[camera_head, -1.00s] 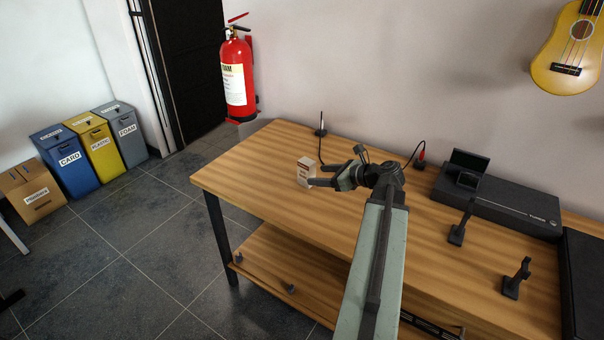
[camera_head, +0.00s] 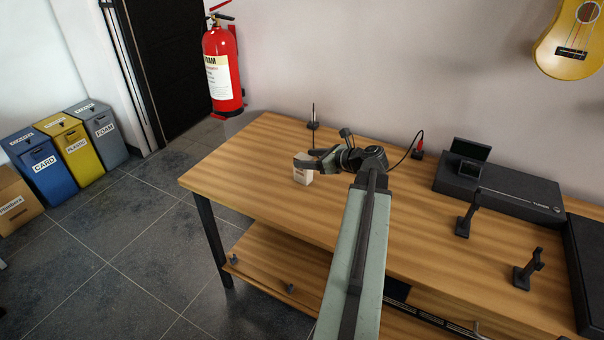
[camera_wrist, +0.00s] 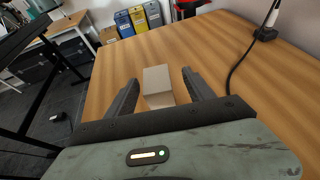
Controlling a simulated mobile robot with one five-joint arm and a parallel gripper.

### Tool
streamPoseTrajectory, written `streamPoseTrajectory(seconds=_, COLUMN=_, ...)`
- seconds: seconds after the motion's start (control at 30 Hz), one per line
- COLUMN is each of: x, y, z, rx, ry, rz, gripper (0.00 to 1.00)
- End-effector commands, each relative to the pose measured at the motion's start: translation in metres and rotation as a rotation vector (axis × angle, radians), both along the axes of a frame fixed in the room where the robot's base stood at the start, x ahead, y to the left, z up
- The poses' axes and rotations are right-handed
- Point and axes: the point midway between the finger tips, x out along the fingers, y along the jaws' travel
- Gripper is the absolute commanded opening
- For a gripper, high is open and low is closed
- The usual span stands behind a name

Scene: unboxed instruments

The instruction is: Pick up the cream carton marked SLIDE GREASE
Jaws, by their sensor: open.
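The cream carton (camera_head: 303,175) stands upright on the wooden table near its far left end. The print on it is too small to read. In the wrist view the carton (camera_wrist: 158,80) lies between the two dark fingers, with a gap on each side. My gripper (camera_head: 306,158) is open around the carton's upper part in the head view, and the fingers hide part of its top. The fingers also show in the wrist view (camera_wrist: 158,88), spread apart.
The wooden table (camera_head: 240,170) is clear to the left of the carton. A thin black upright (camera_head: 313,118) and a cable with a red-tipped tool (camera_head: 418,148) stand behind. A black case (camera_head: 500,190) and dark stands (camera_head: 466,218) are to the right.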

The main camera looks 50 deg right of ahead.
Motion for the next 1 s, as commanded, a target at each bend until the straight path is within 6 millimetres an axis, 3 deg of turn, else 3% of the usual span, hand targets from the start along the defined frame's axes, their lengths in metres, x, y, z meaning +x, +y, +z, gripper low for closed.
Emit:
streamPoseTrajectory(seconds=0.17, x=0.007, y=0.001, z=-0.009, rx=0.000, ry=0.000, rz=-0.005, gripper=0.62)
streamPoseTrajectory(seconds=0.4, x=0.039, y=0.006, z=-0.025, rx=0.000, ry=0.000, rz=-0.009, gripper=0.62)
streamPoseTrajectory(seconds=0.6, x=0.040, y=0.007, z=-0.023, rx=0.000, ry=0.000, rz=-0.010, gripper=0.62)
streamPoseTrajectory(seconds=0.83, x=0.040, y=0.007, z=-0.023, rx=0.000, ry=0.000, rz=-0.010, gripper=0.00)
streamPoseTrajectory(seconds=1.0, x=0.040, y=0.006, z=-0.023, rx=0.000, ry=0.000, rz=-0.011, gripper=0.00)
